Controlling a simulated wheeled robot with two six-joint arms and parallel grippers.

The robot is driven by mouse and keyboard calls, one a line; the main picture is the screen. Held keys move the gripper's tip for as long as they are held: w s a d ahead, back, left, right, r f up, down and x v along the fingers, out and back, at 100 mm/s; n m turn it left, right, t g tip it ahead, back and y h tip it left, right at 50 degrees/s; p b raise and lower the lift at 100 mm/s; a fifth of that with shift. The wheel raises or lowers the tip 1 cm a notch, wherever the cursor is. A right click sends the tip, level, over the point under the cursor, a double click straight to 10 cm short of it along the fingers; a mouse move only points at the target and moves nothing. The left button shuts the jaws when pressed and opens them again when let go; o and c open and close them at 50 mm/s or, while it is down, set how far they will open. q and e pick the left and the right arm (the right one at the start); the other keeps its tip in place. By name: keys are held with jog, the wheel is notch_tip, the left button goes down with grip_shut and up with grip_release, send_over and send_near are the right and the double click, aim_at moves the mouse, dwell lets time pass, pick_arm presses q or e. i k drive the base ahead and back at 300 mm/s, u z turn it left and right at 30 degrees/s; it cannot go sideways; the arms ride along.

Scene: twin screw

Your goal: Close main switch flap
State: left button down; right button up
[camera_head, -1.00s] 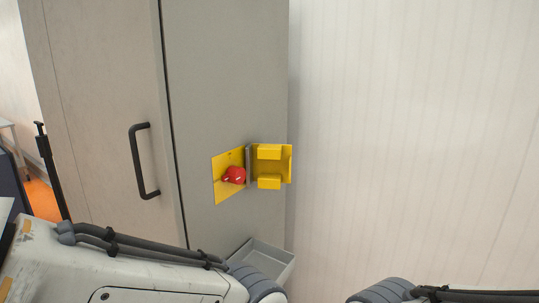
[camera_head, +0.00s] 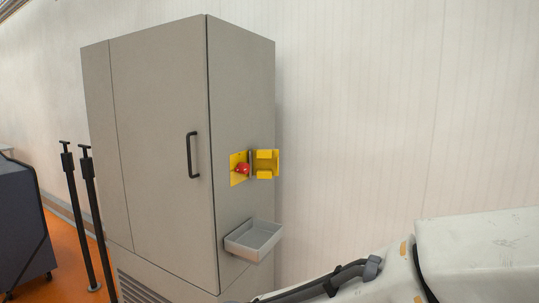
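The main switch is a red knob (camera_head: 242,169) on a yellow backplate (camera_head: 236,177) on the right side of a grey cabinet. Its yellow flap (camera_head: 266,163) stands open, swung out to the right of the knob on a grey hinge. Nothing touches the flap or the knob. Part of my white arm shows at the lower right, well in front of the cabinet. Neither gripper is in view.
The grey cabinet (camera_head: 155,130) has a black door handle (camera_head: 192,155). A grey tray (camera_head: 254,239) sticks out below the switch. Black posts (camera_head: 93,215) and a dark box (camera_head: 22,225) stand at the left. A pale wall (camera_head: 400,110) is behind.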

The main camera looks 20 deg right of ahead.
aim_at(264, 163)
jog(key=z, duration=0.65)
jog(key=i, duration=0.55)
jog(key=z, duration=0.75)
jog(key=i, duration=0.65)
